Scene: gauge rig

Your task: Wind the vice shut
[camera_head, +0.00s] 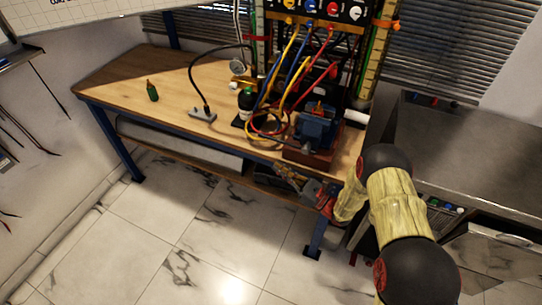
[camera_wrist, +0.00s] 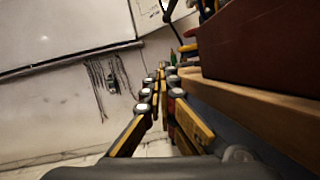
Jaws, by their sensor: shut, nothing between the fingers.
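The blue vice (camera_head: 315,127) stands on a red-brown base (camera_head: 300,155) at the front right of the workbench. I cannot make out its handle or how far its jaws are apart. My gripper (camera_head: 284,171) is in front of the bench's front edge, just below the vice base and apart from the vice. In the wrist view the fingers of my gripper (camera_wrist: 161,72) come together at the tips, shut and empty. A large red-brown block, which looks like the vice base (camera_wrist: 250,40), fills the upper right there.
The wooden workbench (camera_head: 180,92) has its edge (camera_wrist: 255,105) close right of my fingers in the wrist view. A panel with coloured cables (camera_head: 312,10) stands behind the vice. A green bottle (camera_head: 153,92) stands left. A steel counter (camera_head: 450,150) is at the right.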

